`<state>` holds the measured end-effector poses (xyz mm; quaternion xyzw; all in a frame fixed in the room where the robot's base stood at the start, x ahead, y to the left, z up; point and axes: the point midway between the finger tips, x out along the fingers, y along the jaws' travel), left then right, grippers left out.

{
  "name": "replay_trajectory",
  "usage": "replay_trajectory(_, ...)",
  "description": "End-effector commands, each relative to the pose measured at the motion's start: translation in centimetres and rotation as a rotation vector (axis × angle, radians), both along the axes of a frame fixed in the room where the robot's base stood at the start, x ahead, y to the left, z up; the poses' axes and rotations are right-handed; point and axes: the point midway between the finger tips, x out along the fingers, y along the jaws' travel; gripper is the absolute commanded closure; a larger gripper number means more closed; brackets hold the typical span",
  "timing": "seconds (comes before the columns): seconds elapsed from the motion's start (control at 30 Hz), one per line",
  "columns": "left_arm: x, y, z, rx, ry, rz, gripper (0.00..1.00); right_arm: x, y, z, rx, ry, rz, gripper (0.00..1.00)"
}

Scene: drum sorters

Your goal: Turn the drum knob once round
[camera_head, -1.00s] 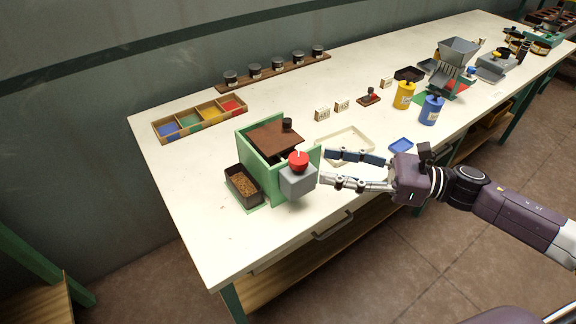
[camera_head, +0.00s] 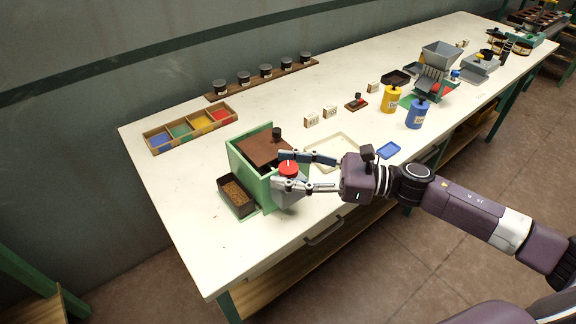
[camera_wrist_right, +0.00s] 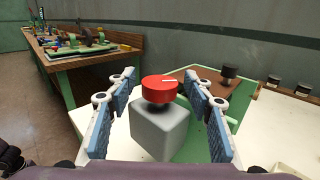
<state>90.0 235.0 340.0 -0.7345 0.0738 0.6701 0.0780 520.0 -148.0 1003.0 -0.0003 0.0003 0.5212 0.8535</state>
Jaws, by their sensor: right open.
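The red drum knob (camera_head: 288,168) with a white mark line sits on a grey block (camera_head: 290,194) on the front of the green drum sorter (camera_head: 247,171). The knob also shows in the right wrist view (camera_wrist_right: 159,89). My right gripper (camera_head: 276,168) is open, with one finger on each side of the knob. In the right wrist view the blue-padded fingers stand apart from the knob, with gaps on both sides. The sorter has a brown lid (camera_head: 262,147) with a black knob. My left gripper is not in view.
A dark tray of brown grains (camera_head: 237,196) stands left of the sorter. Yellow (camera_head: 391,98) and blue (camera_head: 416,114) canisters stand right. The near-left tabletop is clear.

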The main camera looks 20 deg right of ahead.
Motion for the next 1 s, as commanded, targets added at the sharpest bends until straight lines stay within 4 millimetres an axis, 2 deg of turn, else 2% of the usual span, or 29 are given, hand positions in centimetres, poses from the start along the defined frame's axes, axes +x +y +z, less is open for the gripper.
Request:
replay_trajectory(0.17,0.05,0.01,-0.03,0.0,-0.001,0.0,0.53,0.0,-0.01,-0.04,0.0,0.001,0.0,0.53)
replay_trajectory(0.57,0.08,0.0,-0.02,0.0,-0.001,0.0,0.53,-0.01,-0.03,-0.03,0.0,0.001,0.0,0.96)
replay_trajectory(0.77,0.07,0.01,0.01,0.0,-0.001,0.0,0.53,-0.08,0.02,-0.03,0.001,0.002,-0.012,0.96)
replay_trajectory(1.0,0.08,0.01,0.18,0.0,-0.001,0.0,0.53,-0.2,0.09,-0.03,0.003,0.004,-0.105,0.96)
